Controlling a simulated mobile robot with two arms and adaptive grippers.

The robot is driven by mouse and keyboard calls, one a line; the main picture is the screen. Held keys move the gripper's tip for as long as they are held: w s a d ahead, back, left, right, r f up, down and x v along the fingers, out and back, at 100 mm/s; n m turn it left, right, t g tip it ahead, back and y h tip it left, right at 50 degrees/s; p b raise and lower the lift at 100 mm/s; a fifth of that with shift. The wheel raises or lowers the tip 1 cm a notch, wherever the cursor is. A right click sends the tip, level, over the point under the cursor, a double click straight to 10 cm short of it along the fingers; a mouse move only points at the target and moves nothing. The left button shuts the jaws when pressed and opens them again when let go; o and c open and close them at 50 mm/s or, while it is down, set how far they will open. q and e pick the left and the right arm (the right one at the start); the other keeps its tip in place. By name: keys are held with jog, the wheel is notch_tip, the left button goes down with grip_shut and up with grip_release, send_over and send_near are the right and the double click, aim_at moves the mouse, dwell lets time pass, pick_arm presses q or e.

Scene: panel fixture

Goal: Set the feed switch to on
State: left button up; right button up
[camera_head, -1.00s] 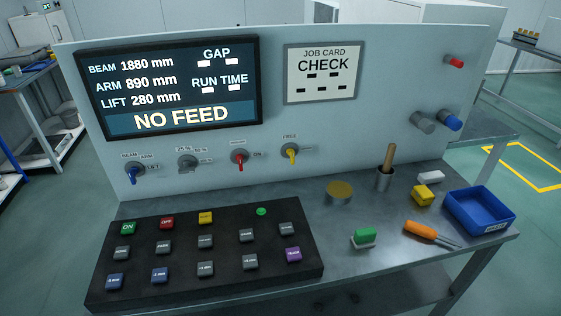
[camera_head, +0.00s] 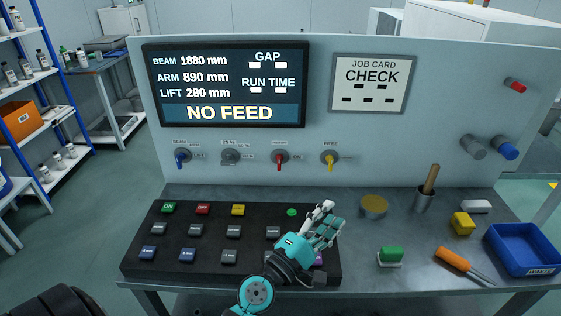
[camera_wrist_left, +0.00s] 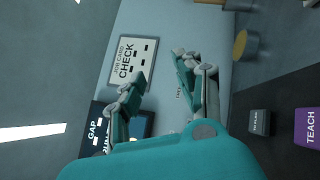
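The upright panel (camera_head: 380,130) carries a row of small knob switches: blue (camera_head: 181,158), grey (camera_head: 231,156), red (camera_head: 280,160) and yellow (camera_head: 330,160). The red one has a label reading ON to its right; the label above it is too small to read. Its handle hangs down. The display (camera_head: 225,85) reads NO FEED. My left gripper (camera_head: 327,222) is over the right part of the black key box (camera_head: 130,265), in front of and below the red and yellow switches. In the left wrist view its fingers (camera_wrist_left: 160,72) are apart and empty. My right gripper does not show.
A job card (camera_head: 371,83) reads CHECK. On the steel bench stand a round yellow-topped tin (camera_head: 374,206), a cup (camera_head: 423,200) with a wooden handle, a green-topped block (camera_head: 390,254), an orange screwdriver (camera_head: 460,262), a yellow block (camera_head: 462,223) and a blue tray (camera_head: 520,270).

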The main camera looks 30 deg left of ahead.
pick_arm(q)
jog(key=w+a+n+y, duration=0.2)
jog(key=a+n+y, duration=0.4)
jog(key=n, duration=0.3)
jog(key=n+g+y, duration=0.5)
jog(key=n+y, duration=0.2)
jog(key=n, duration=0.6)
send_near(279, 162)
jog(key=v, duration=0.6)
jog(key=shift+s+d+f, duration=0.1)
jog(key=shift+d+f, duration=0.05)
jog(key=shift+d, duration=0.15)
jog(key=shift+a+f+n+y, duration=0.1)
jog(key=shift+a+n+y, duration=0.1)
jog(key=shift+n+y, duration=0.15)
jog(key=x, duration=1.7)
jog(key=shift+d, duration=0.2)
grip_shut()
